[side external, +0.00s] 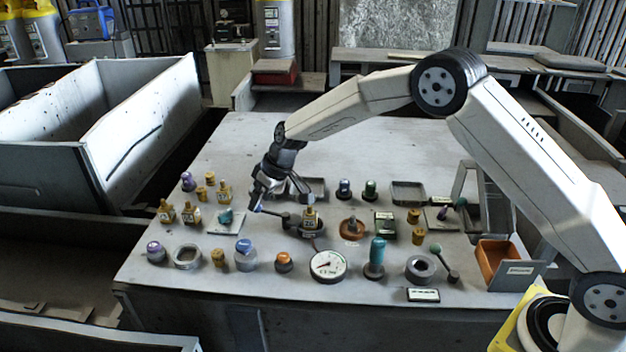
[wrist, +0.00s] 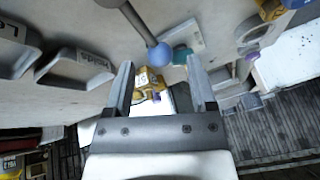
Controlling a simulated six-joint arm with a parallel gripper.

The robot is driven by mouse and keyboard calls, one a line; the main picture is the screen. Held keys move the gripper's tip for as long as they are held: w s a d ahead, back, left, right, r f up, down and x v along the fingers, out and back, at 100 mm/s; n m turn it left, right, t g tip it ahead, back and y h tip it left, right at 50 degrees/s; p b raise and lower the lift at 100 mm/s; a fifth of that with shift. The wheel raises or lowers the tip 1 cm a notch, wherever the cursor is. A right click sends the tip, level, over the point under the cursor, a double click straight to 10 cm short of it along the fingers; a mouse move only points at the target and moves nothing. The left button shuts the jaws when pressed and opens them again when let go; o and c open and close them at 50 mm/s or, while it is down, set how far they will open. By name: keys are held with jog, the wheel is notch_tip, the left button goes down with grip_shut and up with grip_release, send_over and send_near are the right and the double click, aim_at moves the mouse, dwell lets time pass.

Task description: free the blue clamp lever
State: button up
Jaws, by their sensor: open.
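The blue clamp lever is a dark rod with a blue ball end (wrist: 160,54). It also shows in the side external view (side external: 257,209), where its rod runs right toward a dark round base (side external: 312,232) bearing a brass-coloured part (side external: 310,216). My gripper (side external: 276,201) is open and low over the lever. In the wrist view my gripper's fingertips (wrist: 159,64) stand on either side of the ball, with clear gaps. The ball appears just ahead of the tips; I cannot tell the exact height between them. The rod's far end is cut off in the wrist view.
A teal part on a pale plate (side external: 224,226) lies just left of the lever. Brass parts (side external: 190,213) stand farther left. A dial gauge (side external: 328,265) and a teal-handled part (side external: 376,258) stand in front. The table's back (side external: 330,135) is clear.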

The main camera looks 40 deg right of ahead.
jog(key=shift+x, duration=1.25)
grip_shut()
dwell(0.6)
